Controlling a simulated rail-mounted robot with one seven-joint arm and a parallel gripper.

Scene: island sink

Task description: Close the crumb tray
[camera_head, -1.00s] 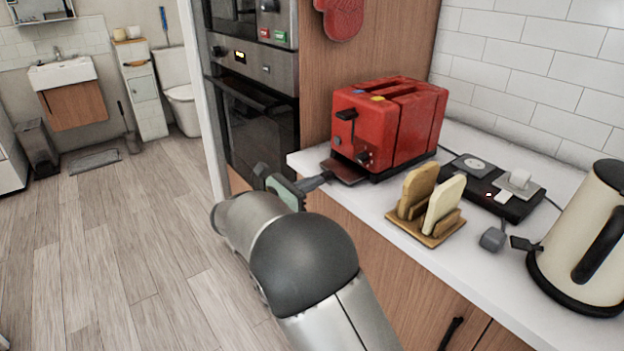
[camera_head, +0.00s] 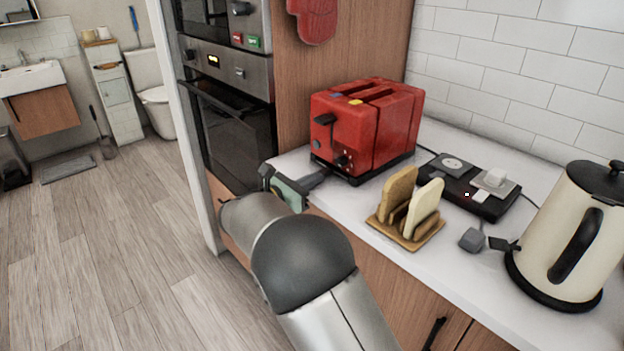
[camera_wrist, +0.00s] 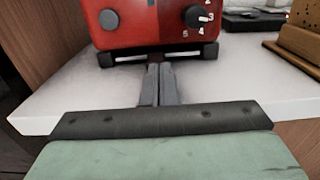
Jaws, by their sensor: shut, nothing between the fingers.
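The red toaster (camera_head: 365,128) stands at the left end of the white counter, its lever and dial side facing my gripper. In the wrist view the toaster (camera_wrist: 155,22) fills the top. The crumb tray no longer sticks out from under the toaster; a dark strip with pale parts (camera_wrist: 130,58) runs along its bottom edge, where the tray front appears to sit, partly hidden by my fingers. My gripper (camera_head: 320,178) is shut and empty, low over the counter, with its fingertips at the toaster's bottom edge. In the wrist view the closed fingers (camera_wrist: 159,72) point straight at that edge; contact is unclear.
A wooden rack with toast slices (camera_head: 407,228) stands right of my gripper on the counter. Behind it lies a black socket panel (camera_head: 457,185), and a cream kettle (camera_head: 575,240) stands far right. An oven (camera_head: 232,125) is at the left, beyond the counter's end.

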